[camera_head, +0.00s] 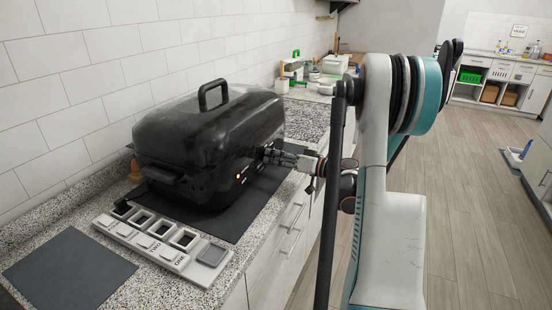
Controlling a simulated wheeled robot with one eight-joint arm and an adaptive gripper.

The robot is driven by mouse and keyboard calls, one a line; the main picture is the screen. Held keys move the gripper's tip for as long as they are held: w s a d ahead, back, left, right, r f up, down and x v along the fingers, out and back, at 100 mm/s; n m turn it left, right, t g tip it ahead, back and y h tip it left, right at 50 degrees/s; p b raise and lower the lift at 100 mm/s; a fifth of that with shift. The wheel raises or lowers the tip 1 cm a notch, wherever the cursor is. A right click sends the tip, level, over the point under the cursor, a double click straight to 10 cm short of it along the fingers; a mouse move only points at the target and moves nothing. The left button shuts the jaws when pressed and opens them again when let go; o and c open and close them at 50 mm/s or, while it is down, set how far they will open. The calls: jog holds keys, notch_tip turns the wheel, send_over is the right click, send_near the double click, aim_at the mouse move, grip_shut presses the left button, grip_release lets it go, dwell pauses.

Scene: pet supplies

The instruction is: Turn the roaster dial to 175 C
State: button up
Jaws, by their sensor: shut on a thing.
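The black roaster (205,135) stands on a dark mat on the speckled counter, its domed lid on and the lid handle upright. Small orange lights (240,177) glow on its front face. My gripper (268,154) reaches in from the right and its fingertips are at the front of the roaster, right of the lights. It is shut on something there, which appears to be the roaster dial. The fingers hide the dial, and its setting cannot be read.
A grey rack with several square slots (218,277) lies in front of the roaster. A dark mat (68,268) lies at the near left. Bottles and a pale green tub (335,64) stand farther along the counter. The wall runs close behind the roaster.

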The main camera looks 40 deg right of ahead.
jog(key=m, duration=0.4)
jog(key=shift+d, duration=0.1)
jog(key=m, duration=0.3)
jog(key=shift+m, duration=0.4)
jog(key=m+y, duration=0.1)
jog(key=m, duration=0.5)
jog(key=shift+w+d+m+g, duration=0.1)
jog(key=shift+m+g, duration=0.2)
jog(key=shift+g, duration=0.1)
jog(key=m, duration=0.3)
jog(key=shift+y, duration=0.3)
jog(key=m, duration=0.4)
jog(key=shift+f+m, duration=0.15)
jog(key=shift+m, duration=0.25)
jog(key=m, duration=0.3)
jog(key=shift+m+y, duration=0.3)
jog(key=shift+m+t, duration=0.4)
jog(key=shift+m, duration=1.2)
jog(key=shift+f+m, duration=0.1)
jog(key=shift+m, duration=0.2)
